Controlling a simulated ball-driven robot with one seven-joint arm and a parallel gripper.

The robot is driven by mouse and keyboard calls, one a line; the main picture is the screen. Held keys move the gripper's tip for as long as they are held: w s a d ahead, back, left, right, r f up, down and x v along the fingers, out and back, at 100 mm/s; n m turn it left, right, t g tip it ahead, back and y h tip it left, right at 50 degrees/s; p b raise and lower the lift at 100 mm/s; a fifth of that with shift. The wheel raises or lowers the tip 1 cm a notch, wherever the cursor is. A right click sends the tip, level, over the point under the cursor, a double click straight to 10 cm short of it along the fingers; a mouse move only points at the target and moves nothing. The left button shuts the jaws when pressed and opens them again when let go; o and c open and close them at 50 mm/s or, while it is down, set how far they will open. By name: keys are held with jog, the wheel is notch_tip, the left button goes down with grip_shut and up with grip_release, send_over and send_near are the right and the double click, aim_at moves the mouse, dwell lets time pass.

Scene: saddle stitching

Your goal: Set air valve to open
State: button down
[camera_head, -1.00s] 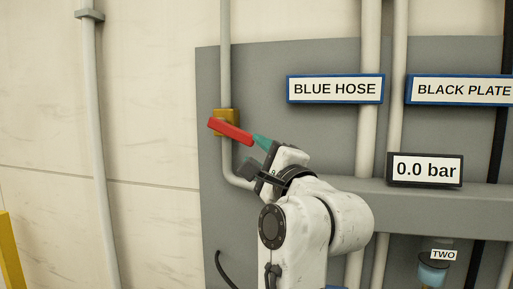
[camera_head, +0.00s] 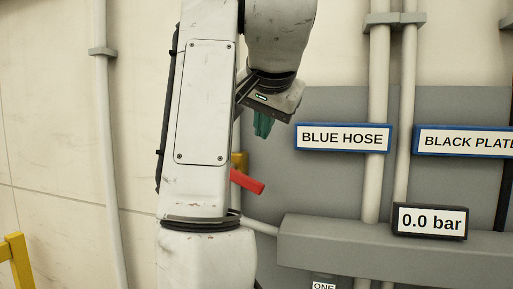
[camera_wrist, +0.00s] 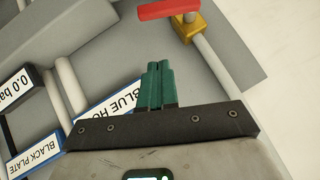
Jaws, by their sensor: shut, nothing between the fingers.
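The air valve has a red lever handle (camera_head: 247,181) on a brass-yellow body (camera_head: 238,160), fitted to a thin grey pipe. In the head view my arm hides part of the body and the lever's left end. The lever tilts down to the right. My gripper (camera_head: 262,124) is above the lever, pointing down, apart from it. Its green fingers are shut with nothing between them. In the wrist view the shut fingers (camera_wrist: 157,84) are in the middle. The red lever (camera_wrist: 170,9) and yellow valve body (camera_wrist: 194,27) lie beyond them at the top, not touched.
A pressure display (camera_head: 430,220) reads 0.0 bar. Signs BLUE HOSE (camera_head: 343,137) and BLACK PLATE (camera_head: 465,141) hang on the grey panel. Vertical pipes (camera_head: 377,180) run right of my gripper. A grey horizontal box (camera_head: 360,250) crosses below. A yellow rail (camera_head: 20,262) stands at lower left.

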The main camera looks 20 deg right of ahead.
jog(key=p, duration=0.3)
send_near(252, 178)
jog(key=w+d, duration=0.3)
jog(key=f, duration=0.1)
jog(key=w+a+f, duration=0.1)
jog(key=f+p, duration=0.1)
jog(key=f, duration=0.1)
jog(key=shift+w+a, duration=0.2)
jog(key=shift+a, duration=0.15)
